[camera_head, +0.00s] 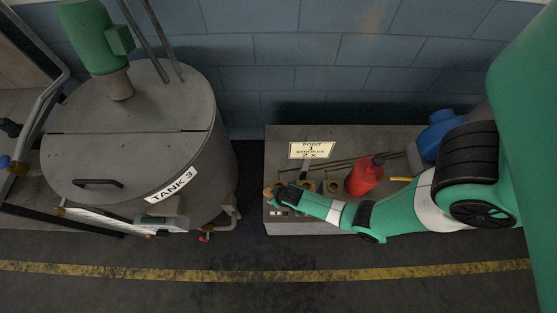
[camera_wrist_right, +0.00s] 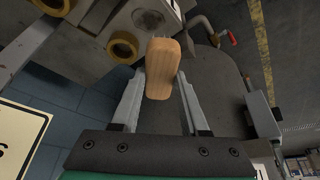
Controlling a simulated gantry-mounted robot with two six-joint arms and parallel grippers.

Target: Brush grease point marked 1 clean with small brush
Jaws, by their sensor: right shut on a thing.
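My right gripper (camera_head: 273,194) reaches in from the right, over the front left of the grey block. In the wrist view the right gripper (camera_wrist_right: 160,78) is shut on a small brush (camera_wrist_right: 162,68) with a tan wooden body. Pale bristles show faintly at its far end; whether they touch anything cannot be told. The sign (camera_head: 312,150) reads "POINT 1 STROKES 2x" and stands on the block; its edge also shows in the wrist view (camera_wrist_right: 20,138). Brass-coloured rings (camera_head: 333,187) sit on the block; one ring (camera_wrist_right: 122,46) is left of the brush in the wrist view. My left gripper is out of view.
A red can (camera_head: 364,177) stands behind my right forearm, with thin rods (camera_head: 345,161) lying behind. A blue object (camera_head: 437,134) is farther right. The tank marked "TANK 3" (camera_head: 135,150) stands left of the grey block (camera_head: 385,138). The floor in front is clear.

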